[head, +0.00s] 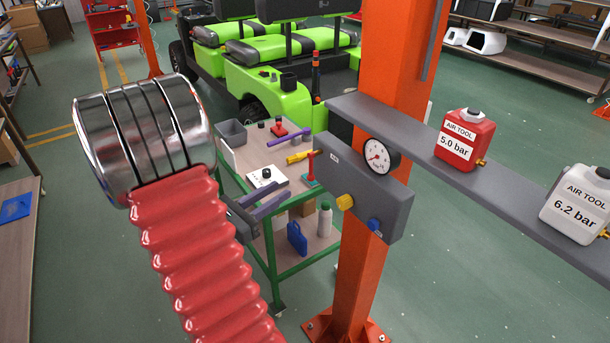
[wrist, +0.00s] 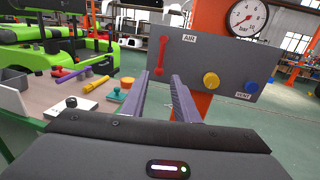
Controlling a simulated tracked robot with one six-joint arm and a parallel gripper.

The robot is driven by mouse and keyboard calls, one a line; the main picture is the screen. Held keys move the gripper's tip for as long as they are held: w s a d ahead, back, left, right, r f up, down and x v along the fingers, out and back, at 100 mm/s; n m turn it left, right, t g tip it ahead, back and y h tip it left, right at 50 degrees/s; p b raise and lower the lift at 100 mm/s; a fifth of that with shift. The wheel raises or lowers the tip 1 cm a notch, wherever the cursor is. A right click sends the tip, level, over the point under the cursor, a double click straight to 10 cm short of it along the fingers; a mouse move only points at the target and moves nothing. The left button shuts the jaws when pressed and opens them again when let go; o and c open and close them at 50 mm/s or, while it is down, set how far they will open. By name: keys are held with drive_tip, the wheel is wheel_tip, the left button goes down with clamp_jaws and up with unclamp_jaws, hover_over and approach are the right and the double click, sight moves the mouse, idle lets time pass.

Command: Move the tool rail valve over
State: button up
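A grey valve panel (head: 370,200) is fixed on an orange post. The red lever (wrist: 162,55) stands upright on the panel's left part, beside the AIR label; it shows nearly edge-on in the head view (head: 311,166). The panel also carries a yellow knob (wrist: 211,81), a blue knob (wrist: 251,87) by the VENT label and a round gauge (wrist: 248,18). My gripper (wrist: 159,76) is open and empty, with its fingers pointing at the panel. In the wrist view the lever appears between and beyond the fingertips. In the head view my gripper (head: 284,197) is left of the panel, apart from it.
A green-framed cart (head: 238,180) with several small items stands behind and below my gripper. A grey rail (head: 512,158) extends right from the post, bearing a red 5.0 bar canister (head: 466,139) and a white 6.2 bar canister (head: 577,204). A green vehicle (head: 262,82) stands behind.

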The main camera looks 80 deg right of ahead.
sight(311, 170)
drive_tip(key=x, duration=1.1)
drive_tip(key=shift+s+d, duration=0.1)
drive_tip(key=shift+d, duration=0.05)
clamp_jaws()
idle(1.3)
